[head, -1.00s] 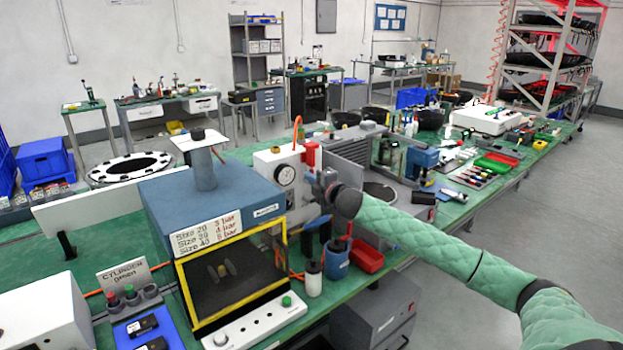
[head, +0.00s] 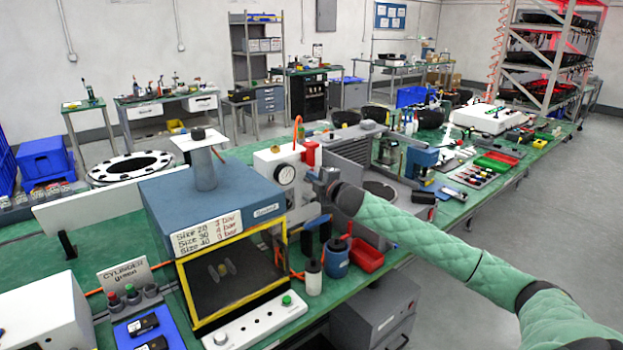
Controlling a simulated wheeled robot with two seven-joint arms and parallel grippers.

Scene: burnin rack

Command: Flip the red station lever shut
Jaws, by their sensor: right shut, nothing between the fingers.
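A red lever-like part (head: 311,153) stands upright at the right side of the white box with a round gauge (head: 286,174), near the middle of the head view. My right arm, in a green quilted sleeve, reaches in from the lower right. My right gripper (head: 318,178) is shut and empty, just below the red part and beside the gauge box. I cannot tell whether it touches the red part. The fingertips are small and partly hidden against the box. My left gripper is not in view.
A blue test cabinet with a yellow-framed window (head: 233,271) stands left of the gripper. Bottles (head: 313,278) and a red bin (head: 366,256) sit below my forearm. A grey machine (head: 350,150) stands behind it. The aisle floor at right is clear.

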